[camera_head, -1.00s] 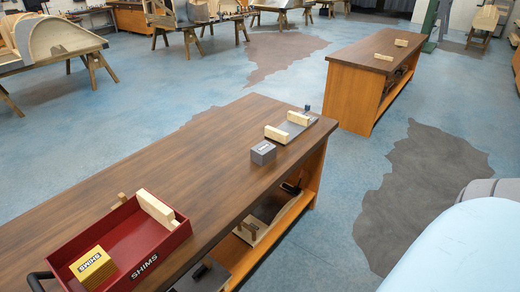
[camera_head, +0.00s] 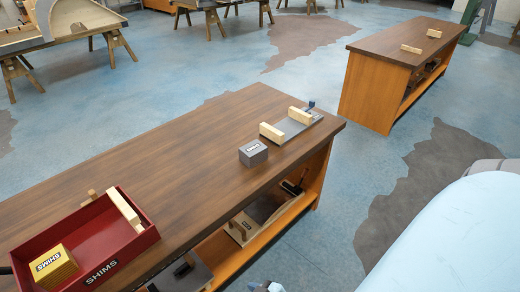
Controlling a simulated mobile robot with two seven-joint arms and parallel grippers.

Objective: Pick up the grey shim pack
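The grey shim pack (camera_head: 253,153) is a small dark grey block with a white label on top. It sits on the brown wooden workbench (camera_head: 170,160), near the edge facing me and toward the far right end. Its top and near sides show, with nothing touching it. A yellow shim pack (camera_head: 54,266) lies in the red SHIMS tray (camera_head: 120,265) at the lower left. Neither gripper shows clearly. A pale blue part of my own body fills the lower right, and a small grey and pale piece at the bottom edge is too cut off to identify.
A grey plate (camera_head: 292,125) with two pale wooden blocks lies beyond the pack, with a small blue item at its far end. The bench's lower shelf (camera_head: 255,240) holds tools. A second bench (camera_head: 400,70) stands at the back right. Bench top left of the pack is clear.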

